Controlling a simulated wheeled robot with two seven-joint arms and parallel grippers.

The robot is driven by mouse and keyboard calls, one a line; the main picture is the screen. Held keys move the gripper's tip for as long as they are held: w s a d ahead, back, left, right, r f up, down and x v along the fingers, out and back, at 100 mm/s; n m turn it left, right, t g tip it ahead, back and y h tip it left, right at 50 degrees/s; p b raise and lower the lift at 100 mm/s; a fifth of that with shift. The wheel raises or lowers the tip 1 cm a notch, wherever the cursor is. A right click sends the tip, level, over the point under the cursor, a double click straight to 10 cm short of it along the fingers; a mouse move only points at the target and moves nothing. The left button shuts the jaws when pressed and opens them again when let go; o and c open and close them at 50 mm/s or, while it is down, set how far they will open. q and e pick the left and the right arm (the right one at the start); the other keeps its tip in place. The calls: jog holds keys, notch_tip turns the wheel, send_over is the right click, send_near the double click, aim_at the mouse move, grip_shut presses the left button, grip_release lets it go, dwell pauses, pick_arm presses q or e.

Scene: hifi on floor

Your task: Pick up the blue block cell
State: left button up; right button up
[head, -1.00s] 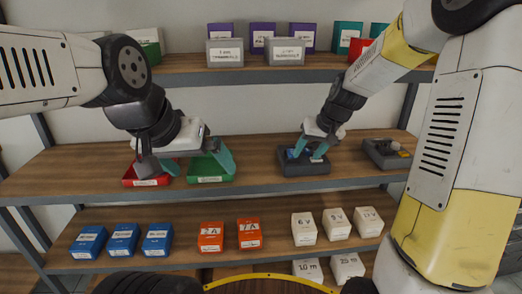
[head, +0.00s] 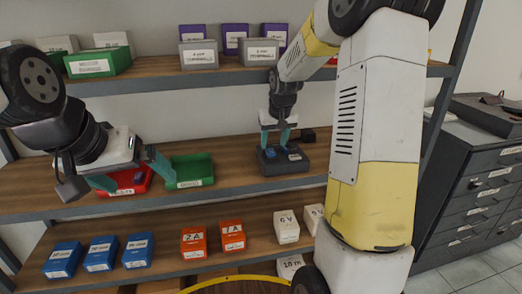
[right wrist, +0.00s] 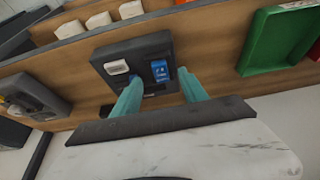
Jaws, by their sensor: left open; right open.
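A dark grey holder (head: 292,164) stands on the middle shelf with small blue pieces in it. A blue block cell (head: 284,149) shows in the holder near the right gripper's fingers. In the right wrist view, a blue block with a white label (right wrist: 160,70) sits in the holder, between the teal fingers and just beyond them. Another bit of blue is mostly hidden by the left finger. My right gripper (head: 276,143) points down over the holder, open. Whether a finger touches a block, I cannot tell. My left gripper (head: 130,178) is open and empty in front of the red tray.
A red tray (head: 143,187) and a green tray (head: 190,171) stand left of the holder. Blue boxes (head: 101,254), orange boxes (head: 193,242) and white boxes (head: 287,227) stand on the shelf below. The upper shelf edge (head: 200,76) is above the grippers. A drawer cabinet (head: 465,195) stands right.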

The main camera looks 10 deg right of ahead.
aim_at(271, 151)
jog(key=shift+w+f, duration=0.1)
jog(key=shift+w, duration=0.55)
jog(key=x, duration=0.4)
jog(key=shift+w+f, duration=0.1)
jog(key=shift+f, duration=0.25)
grip_shut()
